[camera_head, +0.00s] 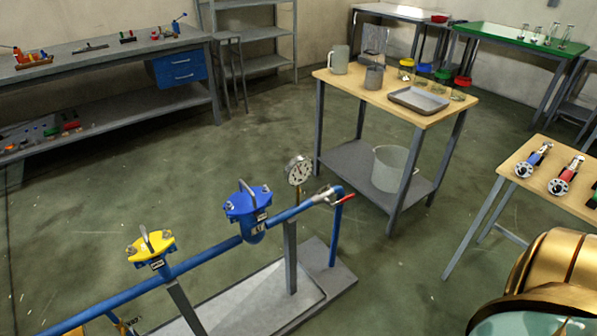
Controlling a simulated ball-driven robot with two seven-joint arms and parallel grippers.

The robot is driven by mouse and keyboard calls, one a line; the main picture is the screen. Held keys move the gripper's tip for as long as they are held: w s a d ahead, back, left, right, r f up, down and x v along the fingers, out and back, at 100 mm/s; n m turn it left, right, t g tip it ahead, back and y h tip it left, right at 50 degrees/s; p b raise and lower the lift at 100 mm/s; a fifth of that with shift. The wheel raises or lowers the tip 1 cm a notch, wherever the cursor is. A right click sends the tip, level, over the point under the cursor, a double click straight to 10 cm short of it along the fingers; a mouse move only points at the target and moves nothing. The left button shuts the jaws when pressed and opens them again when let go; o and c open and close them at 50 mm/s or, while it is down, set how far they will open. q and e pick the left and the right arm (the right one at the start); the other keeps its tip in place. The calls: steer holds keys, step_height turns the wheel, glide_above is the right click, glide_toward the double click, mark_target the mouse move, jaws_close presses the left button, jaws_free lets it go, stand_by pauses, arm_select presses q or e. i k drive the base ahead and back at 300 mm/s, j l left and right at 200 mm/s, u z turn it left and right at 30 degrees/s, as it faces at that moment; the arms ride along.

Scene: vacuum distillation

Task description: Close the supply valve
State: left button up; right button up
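A blue pipe (205,259) runs from the lower left up to the middle of the view. On it sit a yellow-topped fitting (152,245) and a blue-topped fitting (248,203), each with a raised metal handle. A small valve with a red lever (341,200) is at the pipe's far right end. I cannot tell which of these is the supply valve, or whether it is open. A round gauge (299,170) stands between the blue fitting and the red lever. Neither gripper shows in view.
The pipe stands on a grey base plate (268,300). Behind it, a wooden-topped table (352,95) holds a tray and vessels. Another table (517,172) at right holds several tools. A long grey bench (105,62) is at far left. Open floor lies between.

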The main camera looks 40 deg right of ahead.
mark_target(349, 197)
steer(key=z, duration=1.5)
